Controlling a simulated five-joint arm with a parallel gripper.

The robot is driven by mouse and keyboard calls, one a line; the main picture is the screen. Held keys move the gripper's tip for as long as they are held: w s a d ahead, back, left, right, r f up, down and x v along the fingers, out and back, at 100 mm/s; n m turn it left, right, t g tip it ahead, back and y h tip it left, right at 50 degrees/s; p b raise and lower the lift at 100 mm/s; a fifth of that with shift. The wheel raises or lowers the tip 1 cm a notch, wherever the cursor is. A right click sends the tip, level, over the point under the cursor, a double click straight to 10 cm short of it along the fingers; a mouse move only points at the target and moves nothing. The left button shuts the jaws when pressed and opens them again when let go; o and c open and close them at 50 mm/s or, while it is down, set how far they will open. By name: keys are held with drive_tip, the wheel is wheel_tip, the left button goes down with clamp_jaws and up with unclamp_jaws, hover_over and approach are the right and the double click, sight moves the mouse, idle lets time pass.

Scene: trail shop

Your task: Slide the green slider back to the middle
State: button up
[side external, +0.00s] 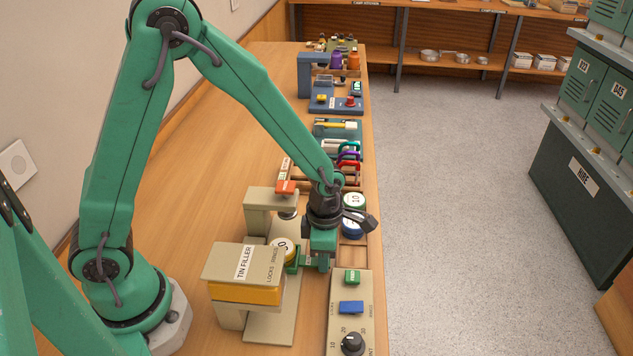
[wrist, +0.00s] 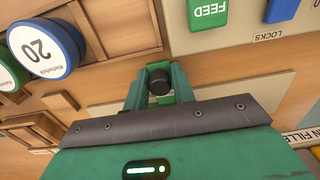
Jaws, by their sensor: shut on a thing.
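My gripper (side external: 312,262) is low beside the cream tin filler (side external: 245,262), at its right. In the wrist view its two green fingers (wrist: 160,92) are shut around a dark round knob (wrist: 157,77) with green beneath it, which looks like the handle of the green slider. In the side view, a green piece of the slider (side external: 291,266) shows at the fingers, next to a round tin with a cream top (side external: 283,248). The fingers hide most of the slider, and its exact place along its travel cannot be told.
A control panel with a green FEED button (side external: 352,277), a blue button (side external: 351,307) and a black dial (side external: 352,343) stands at the front right. Tins with a green rim (side external: 354,200) and blue rim (wrist: 45,48) sit in a wooden rack.

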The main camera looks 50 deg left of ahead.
drive_tip(key=shift+s+d, duration=0.65)
drive_tip(key=shift+d, duration=0.15)
drive_tip(key=o, duration=0.8)
drive_tip(key=shift+c, duration=0.2)
drive_tip(key=shift+r, duration=0.2)
wheel_tip(320, 180, up, 7)
drive_tip(key=shift+f, duration=0.2)
idle(0.4)
drive_tip(key=shift+s+r, duration=0.1)
idle(0.3)
